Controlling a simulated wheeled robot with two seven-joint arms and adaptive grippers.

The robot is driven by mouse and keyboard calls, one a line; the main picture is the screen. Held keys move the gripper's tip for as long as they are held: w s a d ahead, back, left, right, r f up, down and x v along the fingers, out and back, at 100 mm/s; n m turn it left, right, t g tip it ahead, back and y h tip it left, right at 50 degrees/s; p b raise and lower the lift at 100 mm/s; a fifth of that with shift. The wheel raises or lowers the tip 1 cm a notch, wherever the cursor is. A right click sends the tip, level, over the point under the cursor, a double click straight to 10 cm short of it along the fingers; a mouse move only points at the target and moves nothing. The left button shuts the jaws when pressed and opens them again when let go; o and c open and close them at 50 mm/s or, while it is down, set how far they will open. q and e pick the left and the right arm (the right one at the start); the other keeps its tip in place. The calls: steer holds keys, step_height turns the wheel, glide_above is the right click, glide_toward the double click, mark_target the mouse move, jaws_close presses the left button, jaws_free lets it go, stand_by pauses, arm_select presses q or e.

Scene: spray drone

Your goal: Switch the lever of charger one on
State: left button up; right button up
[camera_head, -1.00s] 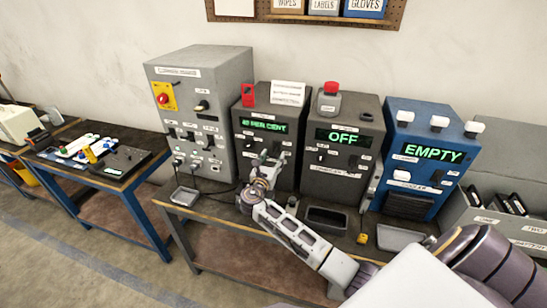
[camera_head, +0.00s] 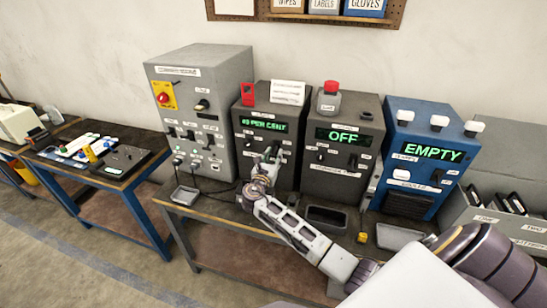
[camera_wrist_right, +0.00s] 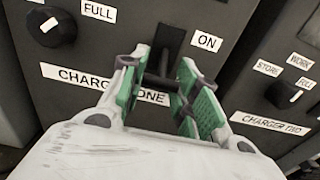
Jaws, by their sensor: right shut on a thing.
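Charger one (camera_head: 250,148) is the dark grey box with a green display that seems to read 40 PER CENT. Its black lever (camera_wrist_right: 163,64) stands in a dark slot in the right wrist view, with an ON label (camera_wrist_right: 207,42) to the right of the slot's upper part. My right gripper (camera_wrist_right: 163,78) has its green-padded fingers on either side of the lever and is shut on it. In the head view the right gripper (camera_head: 269,158) is at the front of charger one and hides the lever. My left gripper is not in view.
Charger two (camera_head: 343,150), showing OFF, stands right beside charger one. A tall grey cabinet (camera_head: 205,75) is on the left and a blue machine (camera_head: 415,125) reading EMPTY on the right. A black tray (camera_head: 326,228) lies on the bench in front.

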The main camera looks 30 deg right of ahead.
steer(key=shift+s+a+r+g+y+p, duration=0.1)
steer(key=shift+r+g+y+p, duration=0.4)
steer(key=shift+p, duration=1.1)
steer(key=shift+r+g+y+p, duration=0.2)
steer(key=shift+g+y+p, duration=0.2)
steer(key=shift+y+p, duration=0.3)
steer(key=shift+r+g+y, duration=0.8)
steer(key=shift+g+y, duration=0.4)
steer(key=shift+y, duration=0.2)
steer(key=shift+r+g+y, duration=0.6)
steer(key=shift+g+y, duration=0.3)
steer(key=shift+y, duration=0.2)
steer(key=shift+g, duration=0.3)
steer(key=o, duration=1)
steer(key=shift+o, duration=0.2)
steer(key=shift+y, duration=0.3)
